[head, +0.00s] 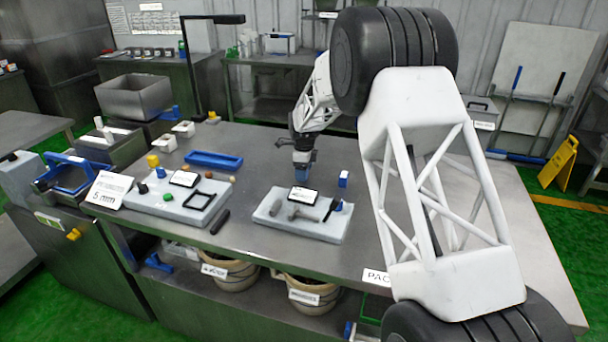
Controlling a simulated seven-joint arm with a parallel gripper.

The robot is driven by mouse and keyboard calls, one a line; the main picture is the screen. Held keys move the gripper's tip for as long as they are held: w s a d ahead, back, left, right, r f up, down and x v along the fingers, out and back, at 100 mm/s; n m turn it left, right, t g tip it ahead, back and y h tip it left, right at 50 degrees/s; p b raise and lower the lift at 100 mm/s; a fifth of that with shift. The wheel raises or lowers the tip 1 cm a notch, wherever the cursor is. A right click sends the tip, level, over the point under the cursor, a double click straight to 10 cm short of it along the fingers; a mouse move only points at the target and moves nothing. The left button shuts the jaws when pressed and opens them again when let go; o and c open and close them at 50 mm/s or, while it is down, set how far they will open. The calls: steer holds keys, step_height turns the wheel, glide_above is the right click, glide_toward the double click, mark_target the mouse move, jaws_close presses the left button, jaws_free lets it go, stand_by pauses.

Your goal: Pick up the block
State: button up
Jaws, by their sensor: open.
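My gripper (303,178) hangs over the grey bench (262,153), pointing down above the far side of a light grey tray; its blue lower part is small in view, and the jaws are open. I cannot tell whether anything lies between the fingers. A small blue block with a pale top (343,179) stands on the bench to the right of my gripper, apart from it. Several other small coloured pieces lie about, so I cannot be sure which one is the block.
The grey tray (268,220) holds dark tools and a label. A second tray (150,205) to the left holds several small pieces and a black frame. A blue open tray (214,160) lies behind. Baskets (307,300) stand under the bench. My arm hides the right part.

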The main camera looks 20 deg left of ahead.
steer(key=c, duration=1.1)
steer(key=shift+r, duration=0.1)
steer(key=shift+c, duration=0.2)
steer(key=shift+r, duration=4.95)
steer(key=shift+d, duration=0.1)
steer(key=d+r+n, duration=0.2)
steer(key=d+n, duration=0.4)
steer(key=d, duration=1.2)
steer(key=s+d+r+n, duration=0.1)
steer(key=d+r+n, duration=0.2)
steer(key=d, duration=1.5)
steer(key=d+r+n, duration=0.3)
steer(key=d+n, duration=0.5)
steer(key=d, duration=0.9)
steer(key=shift+s+d+r+n, duration=0.15)
steer(key=shift+d+r+n, duration=0.1)
steer(key=shift+d+n, duration=0.15)
